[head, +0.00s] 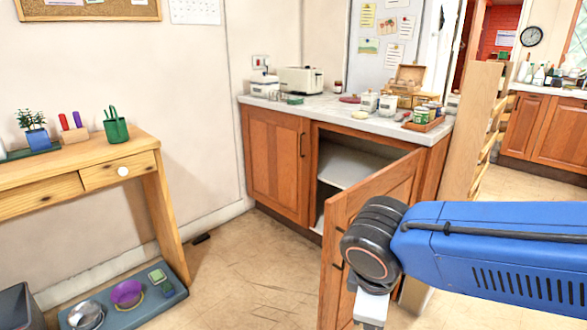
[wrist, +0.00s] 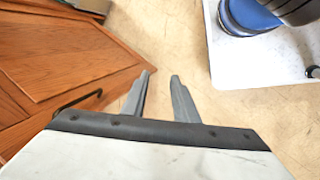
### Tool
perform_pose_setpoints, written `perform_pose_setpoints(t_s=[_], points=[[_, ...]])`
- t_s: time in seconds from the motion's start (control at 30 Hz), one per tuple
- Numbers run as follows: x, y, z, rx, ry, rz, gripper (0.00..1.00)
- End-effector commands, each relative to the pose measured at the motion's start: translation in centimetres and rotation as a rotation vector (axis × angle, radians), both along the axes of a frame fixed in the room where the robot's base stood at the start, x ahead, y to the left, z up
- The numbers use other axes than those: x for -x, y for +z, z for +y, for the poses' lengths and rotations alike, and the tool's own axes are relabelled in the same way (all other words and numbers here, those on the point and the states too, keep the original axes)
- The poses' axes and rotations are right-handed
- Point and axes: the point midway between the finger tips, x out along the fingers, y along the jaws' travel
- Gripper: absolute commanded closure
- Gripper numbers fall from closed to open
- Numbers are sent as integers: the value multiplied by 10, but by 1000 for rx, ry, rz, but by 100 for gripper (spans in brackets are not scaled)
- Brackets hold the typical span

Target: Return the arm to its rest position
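My gripper (wrist: 160,85) shows in the wrist view with its two grey fingers apart and nothing between them. It points down over the bare tan floor. A wooden cabinet door (wrist: 65,60) with a dark handle (wrist: 77,99) is just left of the fingers in that view; I cannot tell whether the left finger touches it. In the head view my blue arm reaches in from the right, in front of the open cabinet door (head: 372,205). The fingers are hidden there below the arm's dark wrist joint.
The cabinet (head: 275,165) stands open, showing a pale shelf (head: 345,168). Its counter (head: 345,118) holds a toaster (head: 301,80), jars and boxes. A wooden side table (head: 70,160) stands left, above a blue tray (head: 95,318) with bowls. Floor (head: 235,270) between them is mostly clear.

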Motion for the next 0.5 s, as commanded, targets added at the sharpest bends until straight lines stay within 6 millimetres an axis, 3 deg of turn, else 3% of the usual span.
perform_pose_setpoints(t_s=[0.5], points=[[5,7,-72,-239,-502,-64,73]])
